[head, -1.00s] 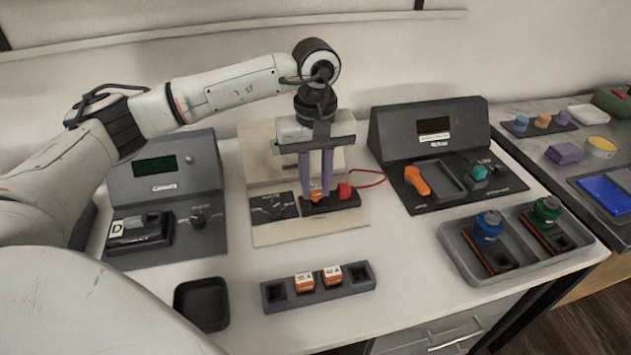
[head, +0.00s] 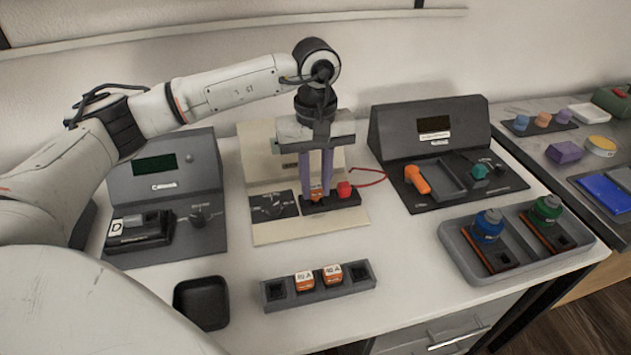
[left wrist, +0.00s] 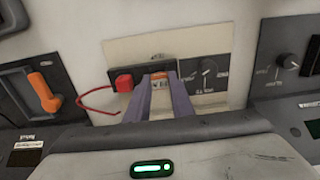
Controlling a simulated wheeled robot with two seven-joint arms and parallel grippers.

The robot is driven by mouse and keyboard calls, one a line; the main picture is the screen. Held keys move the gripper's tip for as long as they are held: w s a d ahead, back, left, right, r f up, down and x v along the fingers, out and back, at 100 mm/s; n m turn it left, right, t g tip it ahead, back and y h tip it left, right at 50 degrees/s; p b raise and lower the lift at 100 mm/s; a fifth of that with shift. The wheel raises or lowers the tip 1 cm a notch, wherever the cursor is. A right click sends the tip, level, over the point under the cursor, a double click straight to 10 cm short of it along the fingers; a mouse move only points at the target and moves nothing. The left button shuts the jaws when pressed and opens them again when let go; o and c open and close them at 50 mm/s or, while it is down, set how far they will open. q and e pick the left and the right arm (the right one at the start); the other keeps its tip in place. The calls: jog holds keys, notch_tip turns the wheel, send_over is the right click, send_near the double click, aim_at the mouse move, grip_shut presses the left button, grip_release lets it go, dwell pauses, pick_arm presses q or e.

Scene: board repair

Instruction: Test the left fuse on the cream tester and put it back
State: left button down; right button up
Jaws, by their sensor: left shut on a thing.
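The cream tester (head: 275,236) stands in the middle of the table, with a dial, a black socket block and a red plug (head: 344,190) on a red lead. My left gripper (head: 318,192) points straight down over the socket block. It is shut on an orange fuse (head: 315,196), which sits at or in the socket beside the red plug. The left wrist view shows the same fuse (left wrist: 158,76) between the purple fingers. How deep it sits is hidden. The grey fuse rack (head: 318,293) in front holds two orange-and-white fuses in its middle places. Its two end places are empty.
A grey tester (head: 165,180) stands at left and a dark tester (head: 432,125) with an orange handle (head: 417,180) at right. An empty black tray (head: 202,303) lies front left. A grey tray (head: 460,262) with blue and green knobbed parts lies front right.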

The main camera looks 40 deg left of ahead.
pick_arm(q)
jog(key=shift+f+b, duration=0.3)
jog(key=shift+f, duration=0.15)
dwell(0.6)
jog(key=c, duration=1.2)
grip_release()
jog(key=shift+r, duration=0.2)
jog(key=shift+r+p, duration=1)
jog(key=shift+r, duration=0.25)
jog(key=shift+r, duration=0.25)
jog(key=shift+r+p, duration=2.15)
jog(key=shift+r, duration=0.75)
jog(key=shift+f, duration=0.1)
